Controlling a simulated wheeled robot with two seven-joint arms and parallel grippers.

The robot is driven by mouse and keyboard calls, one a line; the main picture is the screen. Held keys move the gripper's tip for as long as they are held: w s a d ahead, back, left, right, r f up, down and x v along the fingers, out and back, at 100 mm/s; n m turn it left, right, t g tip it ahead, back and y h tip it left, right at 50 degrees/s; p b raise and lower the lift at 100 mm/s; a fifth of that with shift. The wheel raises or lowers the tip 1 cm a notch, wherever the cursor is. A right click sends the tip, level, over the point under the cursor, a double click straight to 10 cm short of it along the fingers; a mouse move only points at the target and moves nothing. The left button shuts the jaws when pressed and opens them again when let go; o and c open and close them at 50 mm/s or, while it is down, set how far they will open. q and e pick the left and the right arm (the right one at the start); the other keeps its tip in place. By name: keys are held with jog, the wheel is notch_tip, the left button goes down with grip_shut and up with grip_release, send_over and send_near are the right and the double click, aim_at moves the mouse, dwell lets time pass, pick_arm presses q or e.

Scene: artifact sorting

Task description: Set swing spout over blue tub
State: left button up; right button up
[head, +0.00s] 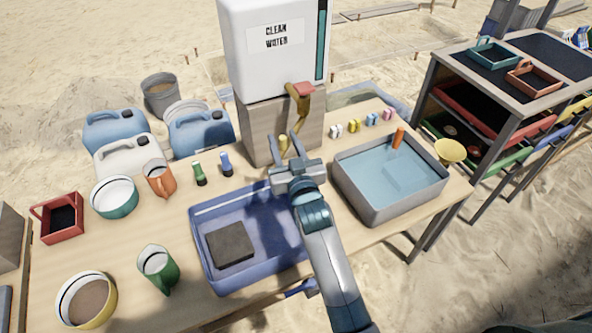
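The swing spout (302,106) is a brass pipe with a red top, on the front of the white water tank marked "CLEAN WATER" (265,62). A yellow tip (283,143) shows lower down, by my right gripper. My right gripper (285,146) has its fingers spread, one on each side of that yellow tip; contact cannot be made out. The blue tub (203,245) stands on the table in front of the tank, with a dark slab (230,245) inside. My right arm hides its right part.
A grey basin of water (375,214) stands right of the blue tub, with an orange object (398,137) at its rim. Green (200,174) and blue (226,164) bottles stand behind the tub. An orange jug (158,178), green jug (158,269) and bowls are at left.

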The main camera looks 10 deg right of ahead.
jog(key=s+d+b, duration=0.1)
jog(key=s+b, duration=0.3)
jog(key=s, duration=1.2)
jog(key=shift+s+d, duration=0.2)
jog(key=shift+s, duration=0.2)
jog(key=shift+r, duration=0.1)
grip_shut()
jog(key=shift+w+d+m+h+p, duration=0.15)
jog(key=shift+d+m+p, duration=0.45)
jog(key=shift+m+p, duration=1.7)
jog(key=shift+s+d+m+h+p, duration=0.15)
jog(key=shift+d+m+p, duration=0.55)
jog(key=shift+m, duration=3.15)
jog(key=shift+w+d+m+h+p, duration=0.15)
jog(key=shift+d+m+p, duration=0.35)
jog(key=shift+m+p, duration=1.85)
jog(key=shift+m+b, duration=0.7)
